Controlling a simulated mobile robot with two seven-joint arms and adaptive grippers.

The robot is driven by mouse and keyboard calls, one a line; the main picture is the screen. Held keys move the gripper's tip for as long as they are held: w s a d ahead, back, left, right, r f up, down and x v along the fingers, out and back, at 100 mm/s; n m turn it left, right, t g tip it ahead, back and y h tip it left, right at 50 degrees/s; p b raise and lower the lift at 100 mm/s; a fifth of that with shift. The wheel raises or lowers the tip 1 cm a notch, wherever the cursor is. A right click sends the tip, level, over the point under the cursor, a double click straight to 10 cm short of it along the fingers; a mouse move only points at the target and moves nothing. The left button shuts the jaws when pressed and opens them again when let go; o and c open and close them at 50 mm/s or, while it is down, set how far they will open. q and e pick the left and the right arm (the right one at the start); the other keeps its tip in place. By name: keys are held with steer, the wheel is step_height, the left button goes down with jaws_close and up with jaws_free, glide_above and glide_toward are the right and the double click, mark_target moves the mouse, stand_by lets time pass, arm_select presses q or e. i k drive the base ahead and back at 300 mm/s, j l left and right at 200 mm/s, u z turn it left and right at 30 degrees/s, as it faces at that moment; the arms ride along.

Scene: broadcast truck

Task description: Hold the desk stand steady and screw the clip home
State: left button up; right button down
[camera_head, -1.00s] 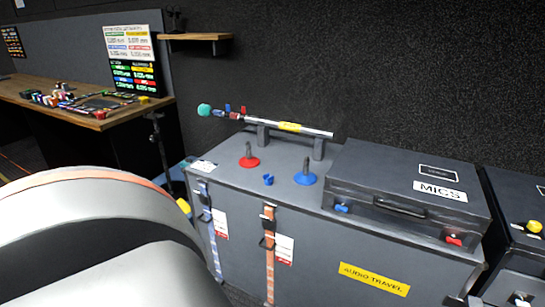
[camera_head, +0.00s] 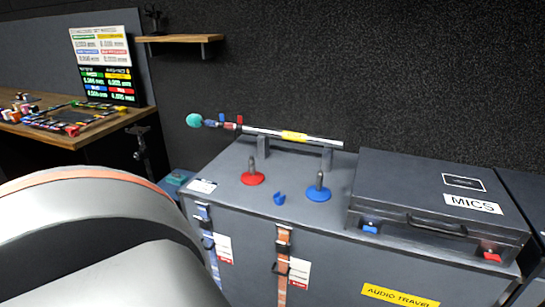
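Two desk stands stand upright on the grey case top: a red-based stand (camera_head: 253,177) on the left and a blue-based stand (camera_head: 318,191) on the right. Each has a short dark post. A small blue clip (camera_head: 279,198) lies on the case top between them, nearer the front edge, apart from both. Neither of my grippers shows. A large pale rounded part, likely of my own arm, fills the lower left.
The grey case (camera_head: 222,193) also carries a MICS case (camera_head: 433,195) at right. A boom pole (camera_head: 320,139) with a teal tip rests on two supports behind the stands. A wooden desk (camera_head: 75,132) is at left, a shelf (camera_head: 180,38) above.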

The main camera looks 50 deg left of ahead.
mark_target(316, 193)
steer(key=k+j, duration=0.1)
steer(key=j, duration=1.05)
steer(key=k+j, duration=0.15)
steer(key=j, duration=0.45)
